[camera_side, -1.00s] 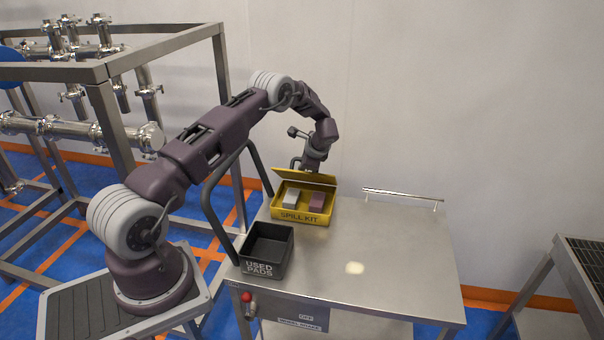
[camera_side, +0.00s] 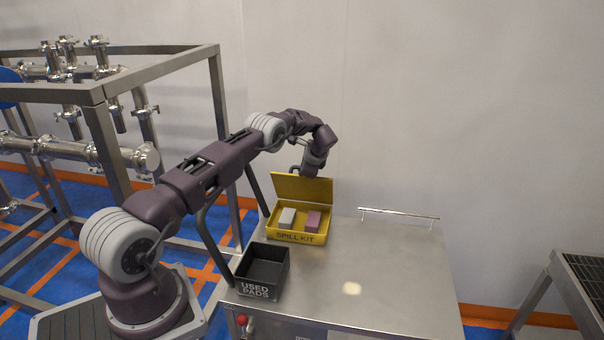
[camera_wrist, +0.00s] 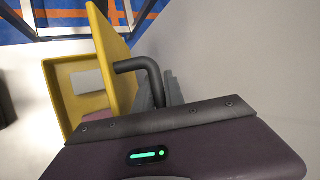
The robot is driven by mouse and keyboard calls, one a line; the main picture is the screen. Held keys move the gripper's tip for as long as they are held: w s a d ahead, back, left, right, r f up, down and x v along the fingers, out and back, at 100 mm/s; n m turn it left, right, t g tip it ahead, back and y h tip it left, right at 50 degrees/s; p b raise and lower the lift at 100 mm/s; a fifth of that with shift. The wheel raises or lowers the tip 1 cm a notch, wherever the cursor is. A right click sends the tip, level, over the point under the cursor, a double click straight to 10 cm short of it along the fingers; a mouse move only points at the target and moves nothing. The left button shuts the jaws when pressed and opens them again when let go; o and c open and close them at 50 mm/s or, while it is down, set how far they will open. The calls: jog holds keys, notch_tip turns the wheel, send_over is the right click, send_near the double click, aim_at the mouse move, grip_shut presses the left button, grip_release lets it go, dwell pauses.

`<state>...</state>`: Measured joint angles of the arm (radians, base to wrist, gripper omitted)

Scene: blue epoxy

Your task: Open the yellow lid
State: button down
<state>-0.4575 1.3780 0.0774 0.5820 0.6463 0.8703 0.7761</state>
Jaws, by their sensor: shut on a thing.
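The yellow lid (camera_side: 302,189) stands raised and roughly upright at the back edge of the yellow box marked SPILL KIT (camera_side: 294,238). In the wrist view the lid (camera_wrist: 113,60) shows nearly edge-on, with a dark bent handle (camera_wrist: 133,65) on its outer face. My gripper (camera_wrist: 168,90) is shut on that handle, its grey fingers at the handle's end. In the side view my gripper (camera_side: 300,170) is at the lid's top edge, behind it, and the lid partly hides it. The open box holds a pale block (camera_side: 287,217) and a pinkish-purple block (camera_side: 313,220).
A black bin marked USED PADS (camera_side: 262,272) stands in front of the box on the steel table (camera_side: 385,270). A metal rail (camera_side: 398,214) runs along the table's back edge. The table right of the box is clear apart from a pale spot (camera_side: 351,288).

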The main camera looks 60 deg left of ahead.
jog(key=shift+s+d+f, duration=0.1)
jog(key=shift+f, duration=0.15)
jog(key=c, duration=1.7)
grip_release()
jog(key=shift+r, duration=0.1)
